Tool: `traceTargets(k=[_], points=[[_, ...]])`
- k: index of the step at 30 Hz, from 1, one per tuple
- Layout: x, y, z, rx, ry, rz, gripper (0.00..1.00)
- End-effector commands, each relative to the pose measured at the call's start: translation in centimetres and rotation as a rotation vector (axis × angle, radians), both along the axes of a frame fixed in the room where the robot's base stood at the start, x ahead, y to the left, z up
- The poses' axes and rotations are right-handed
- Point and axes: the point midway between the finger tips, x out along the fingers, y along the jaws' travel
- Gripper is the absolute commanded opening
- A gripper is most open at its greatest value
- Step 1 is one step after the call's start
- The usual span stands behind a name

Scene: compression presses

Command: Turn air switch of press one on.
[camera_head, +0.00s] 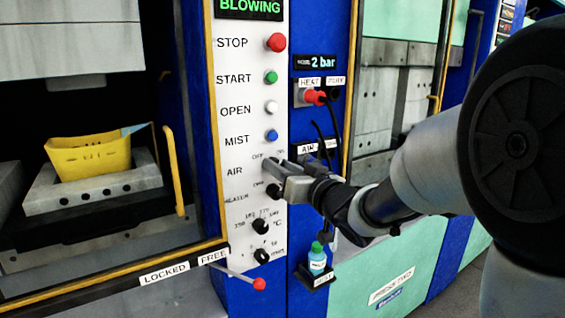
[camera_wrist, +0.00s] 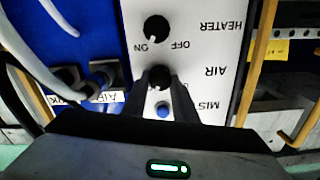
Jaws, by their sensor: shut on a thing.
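The white control panel (camera_head: 237,125) of the press carries the AIR switch, a dark round knob that shows between my fingertips in the wrist view (camera_wrist: 158,77). My gripper (camera_head: 274,174) reaches in from the right at the AIR row, and its two fingers are closed on either side of the knob. It also shows in the wrist view (camera_wrist: 159,83). In the head view the fingers hide most of the knob, with OFF and ON marks just above. The knob's pointer direction cannot be made out. The green display (camera_head: 250,6) above reads BLOWING.
Above are the red STOP (camera_head: 276,42), green START (camera_head: 271,77), white OPEN and blue MIST (camera_head: 271,135) buttons. The HEATER knob (camera_wrist: 156,28) is close by. Black hoses (camera_head: 331,125) hang to the right. A red-tipped lever (camera_head: 259,284) sticks out below.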

Motion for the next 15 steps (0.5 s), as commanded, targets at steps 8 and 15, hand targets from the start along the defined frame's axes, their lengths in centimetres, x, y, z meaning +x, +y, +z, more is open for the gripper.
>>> traceTargets(k=[8,15], points=[[0.0,0.0,-0.11,0.045,0.035,0.0,0.03],[-0.01,0.02,-0.16,0.051,0.038,0.001,0.03]])
